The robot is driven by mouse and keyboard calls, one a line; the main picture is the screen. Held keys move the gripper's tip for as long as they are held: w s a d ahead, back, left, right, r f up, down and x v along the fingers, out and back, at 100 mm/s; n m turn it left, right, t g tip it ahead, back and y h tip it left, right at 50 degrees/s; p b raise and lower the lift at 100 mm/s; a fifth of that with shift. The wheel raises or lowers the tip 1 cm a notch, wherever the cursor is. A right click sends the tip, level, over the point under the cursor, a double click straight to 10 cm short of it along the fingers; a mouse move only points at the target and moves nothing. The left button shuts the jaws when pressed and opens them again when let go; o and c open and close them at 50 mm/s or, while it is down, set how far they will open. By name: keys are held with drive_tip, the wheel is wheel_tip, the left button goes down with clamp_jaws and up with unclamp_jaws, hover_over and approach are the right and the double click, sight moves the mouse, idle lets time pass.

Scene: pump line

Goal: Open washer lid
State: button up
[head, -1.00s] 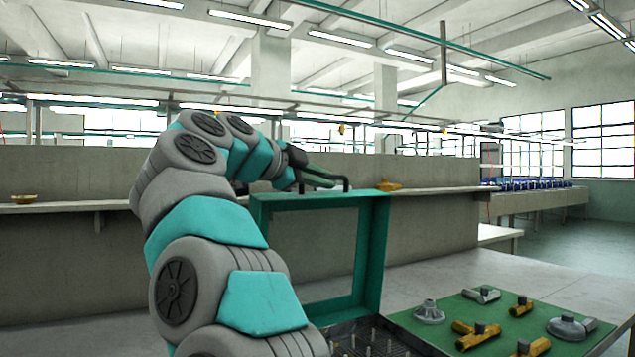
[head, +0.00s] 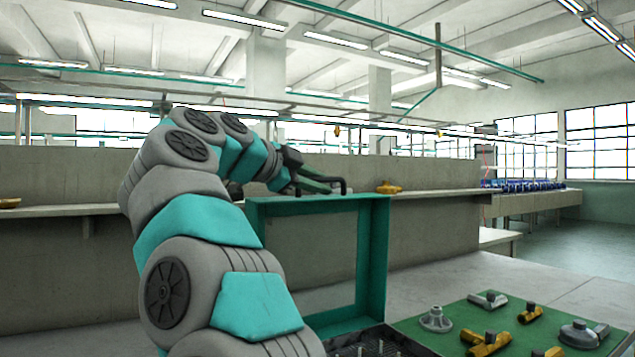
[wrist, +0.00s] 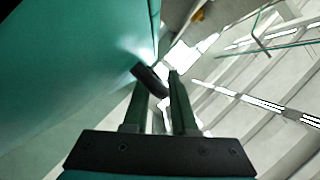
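The washer lid (head: 374,262) is a teal frame with a grey panel and stands raised, roughly upright, at the back of the washer. Its black handle (head: 343,186) is on the top edge. In the wrist view the lid's teal face (wrist: 70,70) fills the left side, and a black bar of the handle (wrist: 150,80) crosses near my fingertips. My gripper (wrist: 158,85) shows a gap between its two green fingers and looks open around or beside the handle; contact is unclear. The washer basket (head: 370,346) shows only at the bottom edge, with pins in it.
A green mat (head: 457,315) right of the washer holds several grey and brass fittings. A long grey wall with a shelf (head: 430,195) runs behind the lid, with a brass part (head: 388,188) on it. Open floor lies to the right.

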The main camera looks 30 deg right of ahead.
sight(289, 200)
idle(0.4)
drive_tip(key=v, duration=0.7)
drive_tip(key=shift+a, duration=0.2)
drive_tip(key=shift+s+a, duration=0.15)
drive_tip(key=shift+a, duration=0.05)
